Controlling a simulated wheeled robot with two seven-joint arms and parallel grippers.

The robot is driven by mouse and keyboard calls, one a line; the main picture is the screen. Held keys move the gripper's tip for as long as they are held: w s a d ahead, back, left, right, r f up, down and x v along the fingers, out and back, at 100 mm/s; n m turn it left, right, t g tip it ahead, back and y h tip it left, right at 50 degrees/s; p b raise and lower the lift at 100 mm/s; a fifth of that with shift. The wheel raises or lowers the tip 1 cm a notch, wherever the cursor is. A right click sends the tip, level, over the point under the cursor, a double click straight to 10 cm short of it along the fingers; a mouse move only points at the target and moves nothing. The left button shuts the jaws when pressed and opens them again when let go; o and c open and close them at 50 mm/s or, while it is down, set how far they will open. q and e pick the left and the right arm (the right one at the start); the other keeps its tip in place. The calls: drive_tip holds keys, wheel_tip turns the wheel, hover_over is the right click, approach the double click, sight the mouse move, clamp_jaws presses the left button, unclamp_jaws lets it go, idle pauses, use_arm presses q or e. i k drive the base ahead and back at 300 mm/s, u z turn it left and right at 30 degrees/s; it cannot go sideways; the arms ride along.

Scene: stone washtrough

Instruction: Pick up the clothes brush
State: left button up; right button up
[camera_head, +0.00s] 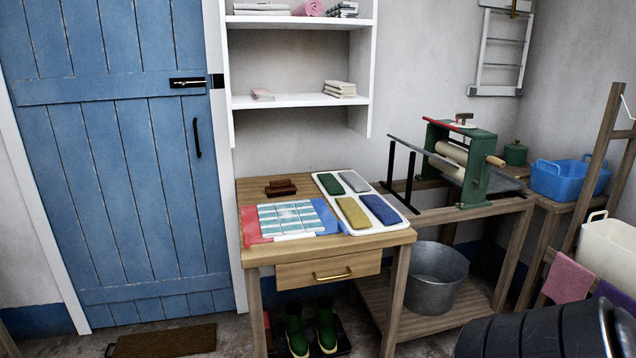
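A small brown wooden brush (280,187), which looks like the clothes brush, lies at the back left of the wooden table (255,258). Its bristles are too small to make out. It sits behind a striped teal and white cloth (290,217) and left of a white tray (347,225). Neither of my grippers is in view. A dark ribbed part at the lower right corner looks like part of my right arm, well away from the brush.
The tray holds several folded cloths. Red and blue pieces flank the striped cloth. White shelves (300,101) hang above the table's back. A green mangle (470,165) stands right, above a metal tub (435,277). Green boots (326,328) stand below.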

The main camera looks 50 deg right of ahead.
sight(284, 187)
drive_tip(key=z, duration=1.1)
drive_tip(key=i, duration=1.05)
drive_tip(key=z, duration=1.15)
